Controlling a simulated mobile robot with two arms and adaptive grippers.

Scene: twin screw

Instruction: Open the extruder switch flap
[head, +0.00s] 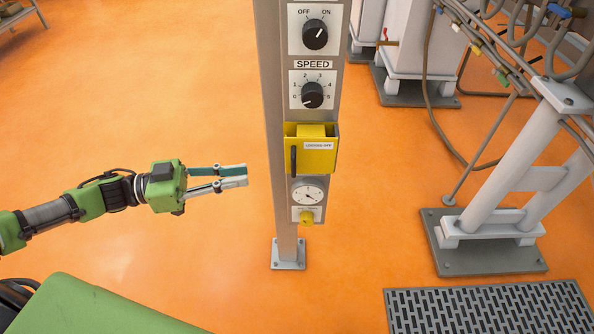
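The yellow switch flap (318,161) is on the grey post, below the speed dial. It has a white label and a black handle (293,160) on its left side. Its front covers what is behind it; a yellow recess shows above its top edge. I cannot tell its exact angle. My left gripper (246,175) is left of the post at about the height of the flap's lower edge, apart from it. Its fingers point right, look parted, and hold nothing. The teal inner pad of the upper finger shows. My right gripper is not in view.
A white frame (510,190) and a floor grate (490,307) are at right.

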